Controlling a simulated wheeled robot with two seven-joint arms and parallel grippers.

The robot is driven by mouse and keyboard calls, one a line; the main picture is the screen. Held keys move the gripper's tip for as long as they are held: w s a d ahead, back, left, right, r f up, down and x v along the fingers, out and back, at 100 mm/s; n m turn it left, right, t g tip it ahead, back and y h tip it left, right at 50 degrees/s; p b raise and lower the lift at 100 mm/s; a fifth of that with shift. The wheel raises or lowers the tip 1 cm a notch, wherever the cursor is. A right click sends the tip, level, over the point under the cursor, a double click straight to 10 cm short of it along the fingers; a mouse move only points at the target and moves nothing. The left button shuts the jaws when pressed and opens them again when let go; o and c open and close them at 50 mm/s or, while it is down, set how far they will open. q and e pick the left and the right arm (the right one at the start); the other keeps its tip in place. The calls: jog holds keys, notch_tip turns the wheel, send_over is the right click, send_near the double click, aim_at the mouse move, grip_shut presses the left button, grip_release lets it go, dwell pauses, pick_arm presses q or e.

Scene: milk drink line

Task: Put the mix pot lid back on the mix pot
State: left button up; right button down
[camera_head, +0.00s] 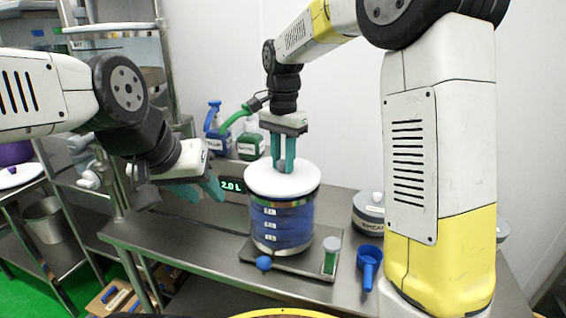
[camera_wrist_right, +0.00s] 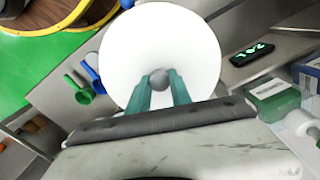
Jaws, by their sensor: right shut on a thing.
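The mix pot (camera_head: 282,222) is a clear blue-tinted cylinder with white level marks and a metal band at its rim. It stands on a steel plate on the bench. The round white lid (camera_head: 283,180) is at the pot's top; whether it is fully seated I cannot tell. My right gripper (camera_head: 284,168) points straight down over the lid. In the right wrist view its green fingers (camera_wrist_right: 160,85) are shut on the grey knob of the lid (camera_wrist_right: 160,40). My left gripper (camera_head: 212,190) is left of the pot, apart from it; its finger gap is unclear.
A display reading 2.0 L (camera_head: 233,185) is behind the pot. Blue (camera_head: 216,135) and green (camera_head: 250,146) containers stand at the back. Bare bench (camera_head: 160,238) lies left.

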jog(key=shift+f, duration=0.5)
jog(key=shift+f, duration=0.15)
jog(key=c, duration=1.2)
grip_release()
jog(key=shift+o, duration=0.2)
notch_tip(320, 180, up, 12)
jog(key=s+d+n+t+y, duration=0.2)
jog(key=s+d+n+t, duration=0.15)
jog(key=s+d, duration=0.6)
jog(key=s+d+f+n+t, duration=0.2)
jog(key=s+d+f+n, duration=0.2)
jog(key=s+f, duration=0.3)
jog(key=shift+s+d+t, duration=0.25)
jog(key=shift+s+t, duration=0.1)
jog(key=shift+s, duration=1.35)
